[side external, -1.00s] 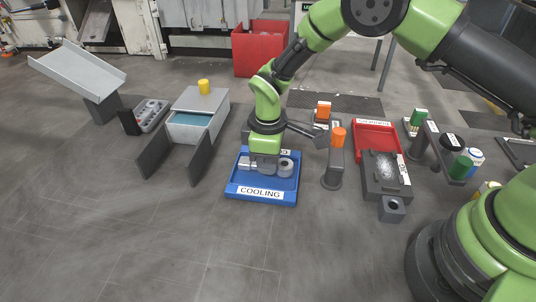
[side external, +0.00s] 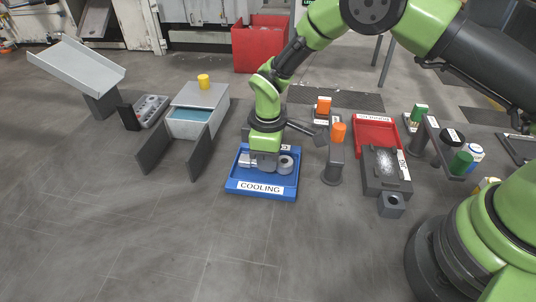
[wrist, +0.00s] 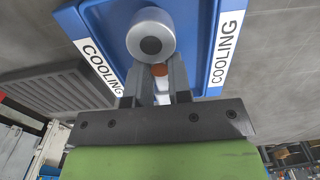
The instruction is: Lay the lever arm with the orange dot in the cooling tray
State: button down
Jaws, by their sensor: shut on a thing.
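The blue cooling tray (side external: 233,187) lies on the floor in the side view, with "COOLING" labels on its rim. It also fills the top of the wrist view (wrist: 196,50). My gripper (side external: 263,168) points down inside the tray's outline. The lever arm is grey, and its round hollow boss (side external: 286,165) shows right of the jaws. In the wrist view the boss (wrist: 150,38) is just beyond the fingertips. An orange spot (wrist: 160,70) shows between the fingers (wrist: 160,85), which are shut on the lever arm. The jaws hide its middle. I cannot tell whether it touches the tray floor.
Right of the tray stand a dark post with an orange cylinder (side external: 338,132), a red tray (side external: 375,128) and a dark block with a plate (side external: 385,172). Left are a grey bin with bluish contents (side external: 190,115) and a ramp (side external: 78,68). The floor in front is clear.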

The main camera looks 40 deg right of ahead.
jog(key=shift+f, duration=0.5)
dwell(0.4)
jog(key=c, duration=0.6)
grip_release()
jog(key=shift+c, duration=0.2)
jog(key=shift+r, duration=4)
